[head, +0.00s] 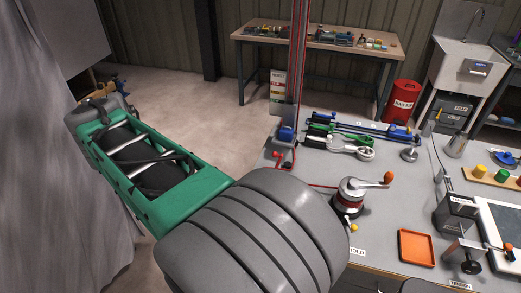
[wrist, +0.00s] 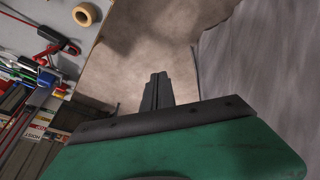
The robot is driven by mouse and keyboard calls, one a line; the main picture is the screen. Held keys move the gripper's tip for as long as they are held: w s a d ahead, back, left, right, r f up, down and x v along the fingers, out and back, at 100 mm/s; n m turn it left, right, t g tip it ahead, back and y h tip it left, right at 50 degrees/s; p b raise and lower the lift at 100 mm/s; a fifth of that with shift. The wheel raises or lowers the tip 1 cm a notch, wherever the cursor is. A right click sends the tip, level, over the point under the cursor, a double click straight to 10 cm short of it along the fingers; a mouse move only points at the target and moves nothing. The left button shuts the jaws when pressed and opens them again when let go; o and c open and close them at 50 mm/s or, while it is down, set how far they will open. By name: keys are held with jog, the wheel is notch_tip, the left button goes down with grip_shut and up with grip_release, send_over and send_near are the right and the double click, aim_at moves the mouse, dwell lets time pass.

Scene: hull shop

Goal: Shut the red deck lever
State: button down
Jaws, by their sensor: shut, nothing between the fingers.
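A small red lever (head: 288,164) shows near the left edge of the grey bench, beside a blue fitting (head: 286,133) at the foot of the red ropes. In the wrist view a red lever (wrist: 50,34) with dark ends lies at the upper left, on the grey surface. I cannot tell its exact angle, nor whether it is the deck lever. My gripper (wrist: 157,76) is shut and empty, pointing over bare floor, well apart from the lever. In the head view my fingertips cannot be made out.
The grey bench (head: 390,232) carries a winch (head: 350,195) with an orange handle, an orange tray (head: 416,247) and tools. Red ropes (head: 298,60) rise from its left end. A grey curtain (head: 40,170) hangs at left. Open floor lies between.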

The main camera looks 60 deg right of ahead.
jog(key=s+d+f+m+g+h+b, duration=0.1)
jog(key=s+d+f+m+g, duration=0.15)
jog(key=d, duration=0.85)
jog(key=s+d+f+m+g+b, duration=0.15)
jog(key=s+d+m, duration=0.25)
jog(key=d, duration=0.6)
jog(key=s+d+f+m+g+h, duration=0.1)
jog(key=s+d+f+m+g, duration=0.2)
jog(key=d, duration=0.8)
jog(key=s+d+f+t+p, duration=0.1)
jog(key=s+d+f, duration=0.5)
jog(key=f, duration=0.2)
jog(key=shift+f+p, duration=0.3)
jog(key=shift+f, duration=0.1)
jog(key=shift+s, duration=0.1)
jog(key=shift+s+r+t+b, duration=0.1)
jog(key=shift+s+t+b, duration=0.25)
jog(key=shift+b, duration=0.35)
